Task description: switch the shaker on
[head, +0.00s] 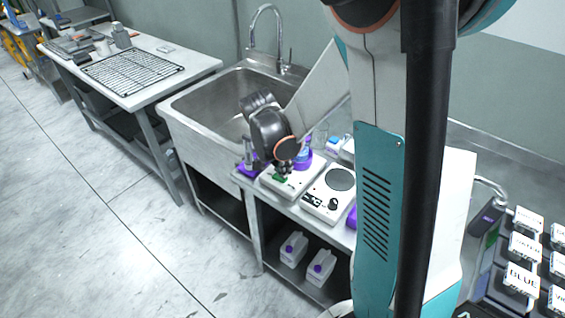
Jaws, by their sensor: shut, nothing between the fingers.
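Two white bench devices stand side by side on the counter right of the sink. The left one (300,184) has a small green panel on its front and is partly hidden by my gripper; it looks like the shaker, though I cannot read a label. The right one (318,199) has a round grey plate on top and a dark knob on its front. My gripper (284,168) is shut and empty, pointing down over the front of the left device, close to the green panel. Whether it touches is hidden from this angle.
A steel sink (185,111) with a tall tap lies left of the devices. Blue and purple items stand close behind my gripper. Two white jugs (320,268) sit on the shelf below. Labelled boxes (521,279) fill the right. The floor at left is clear.

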